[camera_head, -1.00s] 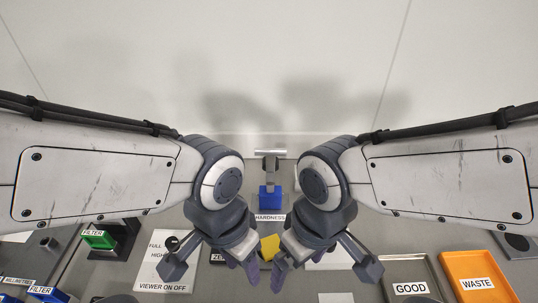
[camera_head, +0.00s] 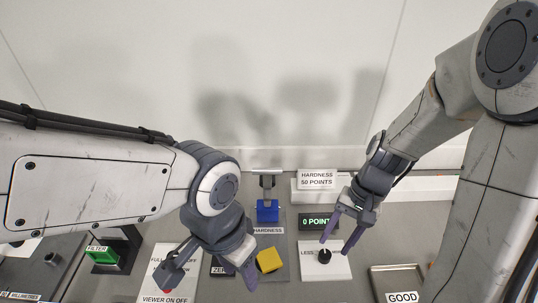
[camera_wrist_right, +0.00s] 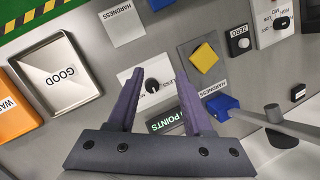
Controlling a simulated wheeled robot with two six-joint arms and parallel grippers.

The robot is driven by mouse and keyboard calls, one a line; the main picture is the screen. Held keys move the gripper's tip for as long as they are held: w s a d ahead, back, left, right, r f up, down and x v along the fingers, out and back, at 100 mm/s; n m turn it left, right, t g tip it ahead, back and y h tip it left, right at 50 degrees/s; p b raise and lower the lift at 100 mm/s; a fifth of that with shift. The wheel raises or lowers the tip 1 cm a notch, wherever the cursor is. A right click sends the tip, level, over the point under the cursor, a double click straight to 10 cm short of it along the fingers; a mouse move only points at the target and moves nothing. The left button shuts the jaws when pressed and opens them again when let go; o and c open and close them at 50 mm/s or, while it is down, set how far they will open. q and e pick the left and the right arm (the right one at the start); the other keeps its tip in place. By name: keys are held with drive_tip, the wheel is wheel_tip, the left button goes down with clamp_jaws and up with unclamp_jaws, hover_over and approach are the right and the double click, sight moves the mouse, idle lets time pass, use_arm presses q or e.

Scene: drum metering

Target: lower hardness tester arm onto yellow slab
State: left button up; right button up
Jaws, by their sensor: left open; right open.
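The hardness tester is a blue head (camera_head: 267,211) on a grey arm with a crossbar at its top, behind the HARDNESS label; in the right wrist view its blue head (camera_wrist_right: 221,106) is at right. The yellow slab (camera_head: 269,260) lies on the plate in front of it and also shows in the right wrist view (camera_wrist_right: 205,57). The blue head and the slab are apart. My left gripper (camera_head: 240,274) is open and empty, just left of the slab. My right gripper (camera_head: 339,240) is open and empty, right of the tester, above the LESS panel; its fingers (camera_wrist_right: 158,80) show in the wrist view.
A black knob (camera_head: 324,257) on the white LESS panel lies near my right fingers. A green POINTS display (camera_head: 316,222) and a HARDNESS 50 POINTS sign (camera_head: 317,180) stand behind it. A GOOD tray (camera_head: 374,290) is at right, a WASTE tray (camera_wrist_right: 12,118) beyond it. A green filter (camera_head: 104,256) is at left.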

drive_tip(key=w+a+r+m+g+y, duration=0.2)
drive_tip(key=w+a+m+y, duration=0.1)
drive_tip(key=a+m+y, duration=0.25)
drive_tip(key=m+t+y, duration=0.4)
drive_tip(key=m+y, duration=0.2)
drive_tip(key=y, duration=0.3)
approach(269, 169)
drive_tip(key=a+p, duration=0.1)
drive_tip(key=a, duration=0.2)
drive_tip(key=a+p, duration=0.1)
drive_tip(key=a, duration=0.2)
drive_tip(key=a+p, duration=0.1)
drive_tip(key=a, duration=0.1)
drive_tip(key=shift+a+f+p, duration=0.3)
drive_tip(key=shift+a+f, duration=0.2)
drive_tip(key=shift+a, duration=0.45)
clamp_jaws()
